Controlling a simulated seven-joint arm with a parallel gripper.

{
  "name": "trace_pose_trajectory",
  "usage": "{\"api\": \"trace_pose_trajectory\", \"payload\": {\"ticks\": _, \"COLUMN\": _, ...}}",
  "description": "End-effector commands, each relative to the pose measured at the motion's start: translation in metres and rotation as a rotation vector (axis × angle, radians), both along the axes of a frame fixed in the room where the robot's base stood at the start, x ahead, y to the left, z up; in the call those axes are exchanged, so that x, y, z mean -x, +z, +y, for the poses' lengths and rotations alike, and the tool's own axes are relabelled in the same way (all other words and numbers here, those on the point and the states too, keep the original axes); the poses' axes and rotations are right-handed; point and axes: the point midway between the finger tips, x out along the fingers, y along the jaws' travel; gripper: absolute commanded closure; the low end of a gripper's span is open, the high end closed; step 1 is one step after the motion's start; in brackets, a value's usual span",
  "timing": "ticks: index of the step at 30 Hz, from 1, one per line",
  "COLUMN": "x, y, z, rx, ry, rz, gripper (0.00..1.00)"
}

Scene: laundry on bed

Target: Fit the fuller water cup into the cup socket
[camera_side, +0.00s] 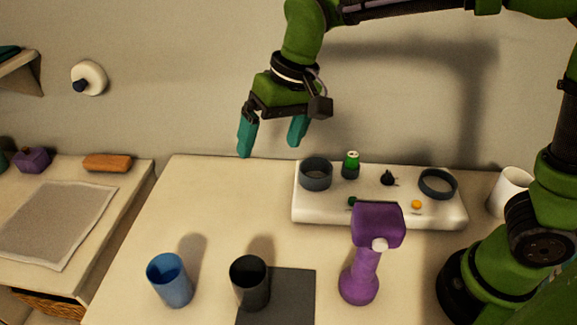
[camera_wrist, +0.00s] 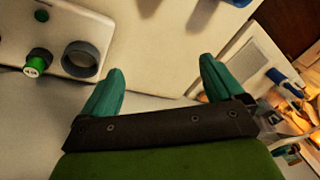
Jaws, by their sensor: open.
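A blue cup (camera_side: 170,280) and a dark grey cup (camera_side: 249,283) stand upright at the front of the table in the side view. I cannot see the water level in either. A white block (camera_side: 335,214) at the back right carries a dark ring socket (camera_side: 316,174) on its left and another dark ring (camera_side: 437,184) on its right. One ring socket (camera_wrist: 81,60) shows at the left of the wrist view. My gripper (camera_side: 270,144) is open and empty, raised in the air to the left of the block; its teal fingers (camera_wrist: 160,90) show apart in the wrist view.
A purple stand (camera_side: 359,284) is in front of the block. A dark square mat (camera_side: 285,297) lies beside the grey cup. A green-topped piece (camera_side: 351,161) stands on the block. A white mug (camera_side: 509,187) is at right. The table's left middle is clear.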

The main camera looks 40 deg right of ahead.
Motion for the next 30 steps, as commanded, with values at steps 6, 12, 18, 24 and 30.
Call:
{"api": "trace_pose_trajectory", "payload": {"ticks": 6, "x": -0.034, "y": -0.033, "z": 0.101, "rx": 0.094, "ry": -0.005, "rz": 0.109, "gripper": 0.06}}
{"api": "trace_pose_trajectory", "payload": {"ticks": 12, "x": -0.033, "y": -0.067, "z": 0.184, "rx": 0.178, "ry": -0.081, "rz": 0.16, "gripper": 0.06}}
{"api": "trace_pose_trajectory", "payload": {"ticks": 18, "x": -0.02, "y": -0.076, "z": 0.231, "rx": 0.203, "ry": -0.229, "rz": 0.179, "gripper": 0.06}}
{"api": "trace_pose_trajectory", "payload": {"ticks": 24, "x": -0.014, "y": -0.046, "z": 0.236, "rx": 0.168, "ry": -0.395, "rz": 0.206, "gripper": 0.06}}
{"api": "trace_pose_trajectory", "payload": {"ticks": 30, "x": -0.011, "y": -0.063, "z": 0.234, "rx": 0.179, "ry": -0.428, "rz": 0.23, "gripper": 0.06}}
